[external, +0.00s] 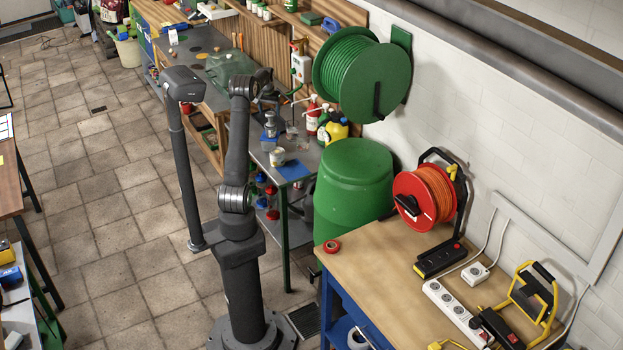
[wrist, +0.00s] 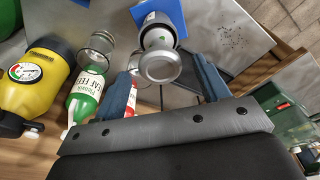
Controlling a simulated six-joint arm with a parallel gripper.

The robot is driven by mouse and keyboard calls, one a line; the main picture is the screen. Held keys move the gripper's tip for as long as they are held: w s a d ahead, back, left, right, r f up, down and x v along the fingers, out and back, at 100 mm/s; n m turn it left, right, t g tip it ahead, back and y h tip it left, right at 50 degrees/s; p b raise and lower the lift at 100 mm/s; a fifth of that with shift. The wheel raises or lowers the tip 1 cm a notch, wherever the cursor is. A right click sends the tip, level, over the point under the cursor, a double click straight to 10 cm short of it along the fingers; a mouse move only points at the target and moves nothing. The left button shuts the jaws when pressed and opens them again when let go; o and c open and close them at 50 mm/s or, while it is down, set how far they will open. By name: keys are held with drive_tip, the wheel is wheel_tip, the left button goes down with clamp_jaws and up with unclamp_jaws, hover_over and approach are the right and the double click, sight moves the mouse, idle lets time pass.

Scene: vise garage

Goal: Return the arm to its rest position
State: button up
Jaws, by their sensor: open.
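My gripper (wrist: 165,80) shows in the wrist view with its two blue-grey fingers spread apart. Nothing is held between them. Beyond the fingers, a grey metal piece with a round end (wrist: 160,63) stands on a grey bench (wrist: 208,30), partly in line with the gap. In the external view my arm (external: 238,150) rises from its base on the tiled floor and bends at the top toward the grey bench by the wall.
A yellow jug (wrist: 35,80), a green-labelled bottle (wrist: 86,92) and a glass jar (wrist: 97,48) stand left of the fingers.

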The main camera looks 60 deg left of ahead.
sight(270, 113)
wheel_tip(270, 113, down, 4)
drive_tip(key=shift+w+a+r, duration=0.1)
drive_tip(key=shift+w+a, duration=0.05)
drive_tip(key=r, duration=0.5)
drive_tip(key=shift+w+d+r, duration=0.2)
drive_tip(key=shift+d+r, duration=0.05)
drive_tip(key=shift+d, duration=0.1)
drive_tip(key=w+d+r, duration=0.3)
drive_tip(key=d+r, duration=0.3)
drive_tip(key=d, duration=0.4)
drive_tip(key=s+a+n, duration=0.2)
drive_tip(key=s, duration=0.9)
drive_tip(key=w+d+f+m, duration=0.2)
drive_tip(key=d+m, duration=0.4)
drive_tip(key=d, duration=0.4)
drive_tip(key=w+d+f+m+h, duration=0.1)
drive_tip(key=w+d+f+m, duration=0.2)
drive_tip(key=d+m, duration=0.3)
drive_tip(key=d+f, duration=0.1)
drive_tip(key=d, duration=0.4)
drive_tip(key=shift+d+f+t, duration=0.2)
drive_tip(key=shift+f+t, duration=0.1)
